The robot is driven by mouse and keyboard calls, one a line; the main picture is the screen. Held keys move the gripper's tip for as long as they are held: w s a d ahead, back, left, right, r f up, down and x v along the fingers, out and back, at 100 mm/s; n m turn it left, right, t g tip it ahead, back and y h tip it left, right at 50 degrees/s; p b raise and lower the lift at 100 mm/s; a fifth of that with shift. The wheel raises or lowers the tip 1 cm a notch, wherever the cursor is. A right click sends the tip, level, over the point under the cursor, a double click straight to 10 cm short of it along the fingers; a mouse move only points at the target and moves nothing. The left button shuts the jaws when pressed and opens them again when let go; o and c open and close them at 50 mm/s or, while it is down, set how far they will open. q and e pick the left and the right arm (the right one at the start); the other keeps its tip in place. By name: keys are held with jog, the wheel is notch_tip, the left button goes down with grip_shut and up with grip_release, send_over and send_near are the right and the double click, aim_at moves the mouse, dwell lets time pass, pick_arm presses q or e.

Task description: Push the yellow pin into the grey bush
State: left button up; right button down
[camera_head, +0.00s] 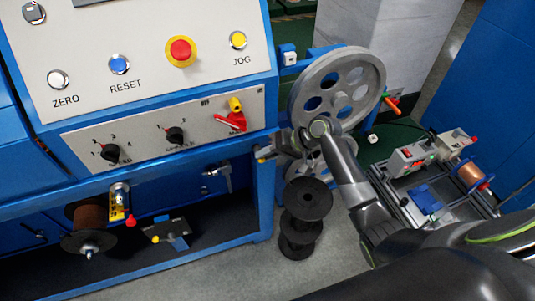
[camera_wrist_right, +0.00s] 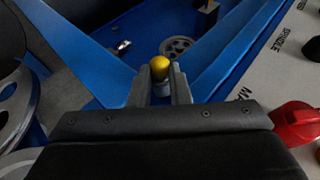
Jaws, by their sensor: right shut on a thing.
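My right gripper (camera_head: 270,155) is at the right-hand blue post of the machine, below the control panel. In the right wrist view its two fingers (camera_wrist_right: 160,90) are closed around a yellow pin with a rounded head (camera_wrist_right: 161,70). The pin's yellow end also shows small at the fingertips in the head view (camera_head: 262,160). A pale grey piece (camera_wrist_right: 161,89) shows between the fingers just below the yellow head; I cannot tell whether it is the grey bush. How far the pin is in the bush is hidden by the fingers. My left gripper is not in view.
A large grey pulley wheel (camera_head: 338,88) stands close behind my right wrist. A red lever (camera_head: 232,121) sticks out from the panel above the gripper. Black spools (camera_head: 305,215) stand on the floor below.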

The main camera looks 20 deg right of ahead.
jog(key=shift+w+r, duration=0.25)
jog(key=shift+w, duration=0.05)
dwell(0.6)
jog(key=c, duration=1.3)
grip_release()
jog(key=shift+w+f, duration=0.15)
jog(key=shift+f, duration=0.1)
jog(key=shift+o, duration=1.2)
jog(key=shift+s, duration=0.2)
jog(key=shift+w+d+r+p, duration=0.1)
jog(key=shift+d+r+p, duration=2.75)
jog(key=shift+d+r, duration=0.35)
